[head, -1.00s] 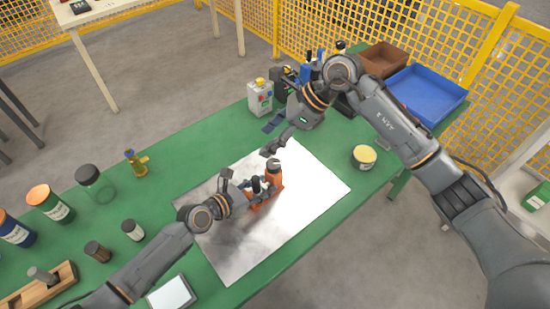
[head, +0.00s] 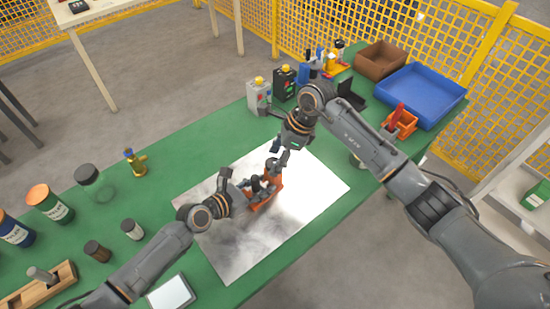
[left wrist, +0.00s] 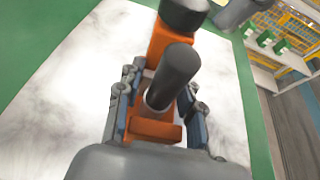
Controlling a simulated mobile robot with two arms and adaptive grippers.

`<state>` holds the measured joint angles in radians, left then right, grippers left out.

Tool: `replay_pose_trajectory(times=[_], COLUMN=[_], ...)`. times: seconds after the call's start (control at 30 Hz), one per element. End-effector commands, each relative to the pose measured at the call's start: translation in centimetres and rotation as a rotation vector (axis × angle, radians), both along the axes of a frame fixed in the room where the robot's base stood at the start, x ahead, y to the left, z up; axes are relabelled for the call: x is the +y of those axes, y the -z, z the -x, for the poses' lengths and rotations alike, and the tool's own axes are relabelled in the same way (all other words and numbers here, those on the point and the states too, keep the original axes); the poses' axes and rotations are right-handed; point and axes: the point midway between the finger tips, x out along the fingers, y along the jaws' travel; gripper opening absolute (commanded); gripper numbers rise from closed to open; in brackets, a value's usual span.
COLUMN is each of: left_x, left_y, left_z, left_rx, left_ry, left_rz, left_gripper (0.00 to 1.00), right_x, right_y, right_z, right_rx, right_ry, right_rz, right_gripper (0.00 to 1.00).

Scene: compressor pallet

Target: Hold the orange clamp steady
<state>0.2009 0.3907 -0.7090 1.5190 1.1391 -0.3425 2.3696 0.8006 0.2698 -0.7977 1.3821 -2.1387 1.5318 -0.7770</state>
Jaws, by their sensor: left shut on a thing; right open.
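The orange clamp (head: 268,196) with dark cylindrical parts stands on the pale metal sheet (head: 300,210). My left gripper (head: 245,190) is shut on the clamp from the lower left. In the left wrist view the clamp (left wrist: 155,128) sits between my left fingers (left wrist: 156,112), its dark knob standing up between them. My right gripper (head: 277,153) is open and comes down from above, at the far end of the clamp by its dark top. I cannot tell whether it touches the clamp.
A blue tray (head: 423,94), a brown box (head: 381,58) and an orange holder with red tools (head: 401,122) stand at the back right. Grey control boxes (head: 259,96) stand at the back. Several jars and a brass fitting (head: 136,162) line the left. The sheet's lower right is clear.

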Motion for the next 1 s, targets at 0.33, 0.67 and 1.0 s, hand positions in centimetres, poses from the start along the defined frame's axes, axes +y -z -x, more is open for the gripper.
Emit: replay_pose_trajectory(times=[0.33,0.67,1.0], left_x=[-0.02,-0.02,-0.02], left_y=[-0.04,-0.04,-0.05], left_z=[-0.03,-0.03,-0.02], left_rx=[-0.001,-0.001,-0.001], left_ry=[0.000,0.000,0.000], left_rz=[0.001,0.001,0.001], left_gripper=[0.00,0.00,0.00], right_x=[0.34,0.33,0.28], right_y=[0.74,0.72,0.73], right_z=[0.00,-0.01,-0.03], right_rx=[0.000,0.000,-0.003], right_ry=[-0.001,-0.001,0.046], right_rz=[-0.001,-0.001,0.001], right_gripper=[0.61,0.07,0.06])
